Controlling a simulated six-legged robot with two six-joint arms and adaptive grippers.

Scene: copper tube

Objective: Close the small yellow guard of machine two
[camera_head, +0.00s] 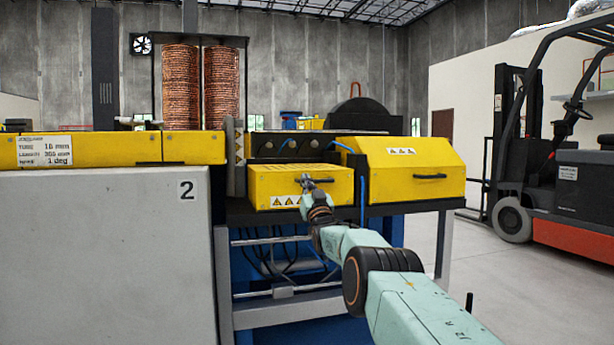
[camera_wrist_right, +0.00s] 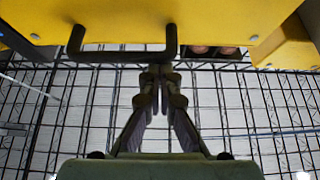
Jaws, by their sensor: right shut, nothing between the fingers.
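The small yellow guard (camera_head: 335,187) of machine two is a yellow box with warning labels on its front, left of the large sloped guard. It looks lowered in the head view, but I cannot tell whether it is fully seated. My right gripper (camera_head: 304,179) is at its front face, by the handle. In the right wrist view the gripper (camera_wrist_right: 158,72) is shut and empty, its tips close to the bar of a black handle (camera_wrist_right: 120,57) under a yellow panel (camera_wrist_right: 190,18). I cannot tell whether they touch. My left gripper is not in view.
The large yellow guard (camera_head: 420,172) stands just right of the small one. A blue hose (camera_head: 362,190) hangs between them. A grey cabinet (camera_head: 100,255) marked 2 fills the left. A forklift (camera_head: 560,180) stands at the right, with clear floor before it.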

